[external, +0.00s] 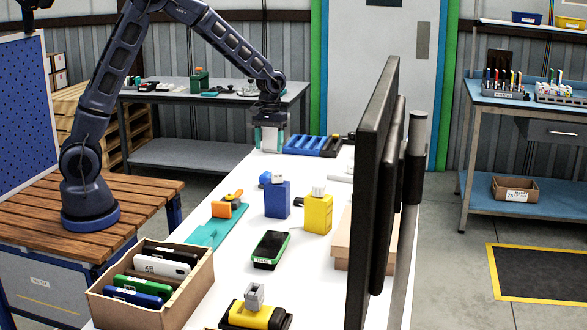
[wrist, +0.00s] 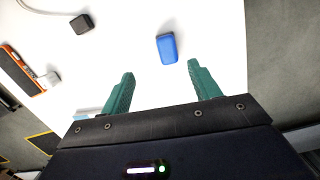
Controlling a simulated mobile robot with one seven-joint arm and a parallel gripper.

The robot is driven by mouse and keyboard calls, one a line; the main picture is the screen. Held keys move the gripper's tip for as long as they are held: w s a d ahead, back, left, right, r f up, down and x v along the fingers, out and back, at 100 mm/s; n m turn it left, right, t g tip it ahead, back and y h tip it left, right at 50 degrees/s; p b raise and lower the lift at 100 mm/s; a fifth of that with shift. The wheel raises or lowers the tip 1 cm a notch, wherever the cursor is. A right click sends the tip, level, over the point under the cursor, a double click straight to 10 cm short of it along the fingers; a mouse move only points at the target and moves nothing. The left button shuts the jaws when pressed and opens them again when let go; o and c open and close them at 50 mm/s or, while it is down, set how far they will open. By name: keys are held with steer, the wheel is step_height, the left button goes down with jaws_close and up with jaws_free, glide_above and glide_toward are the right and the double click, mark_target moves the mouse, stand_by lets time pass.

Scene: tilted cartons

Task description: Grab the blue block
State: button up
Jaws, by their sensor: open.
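In the wrist view a small blue block (wrist: 167,48) with rounded edges lies on the white tabletop (wrist: 205,25). My gripper (wrist: 161,70) has its two teal fingers spread apart with nothing between them. The block appears just beyond the fingertips, roughly centred between them; the height gap is unclear. In the external view my gripper (external: 270,147) points down over the far end of the white table. I cannot make out that small block there. A taller blue box (external: 277,201) stands nearer the table's middle, with a small blue-and-white item (external: 270,178) at its top.
A blue tray (external: 305,144) sits right of my gripper. A yellow box (external: 318,214), a green-edged handheld device (external: 270,248) and a carton of phones (external: 150,285) stand nearer. A large monitor (external: 372,190) rises along the right side. The wrist view shows a black cube (wrist: 81,24) with a cable.

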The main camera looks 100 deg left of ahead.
mark_target(266, 173)
steer(key=shift+s+a+f, duration=0.1)
steer(key=shift+a+f, duration=0.6)
steer(key=shift+f, duration=0.1)
steer(key=f, duration=0.5)
steer(key=shift+s+d+f, duration=0.1)
steer(key=shift+d+f, duration=0.05)
steer(key=shift+d, duration=0.25)
steer(key=shift+s+d+f, duration=0.15)
steer(key=shift+f, duration=0.7)
steer(key=shift+s+d+f, duration=0.1)
steer(key=shift+d+f, duration=0.1)
steer(key=shift+f, duration=0.7)
steer(key=shift+s+d+f, duration=0.15)
steer(key=shift+f, duration=0.7)
steer(key=c, duration=1.1)
steer(key=shift+r, duration=0.1)
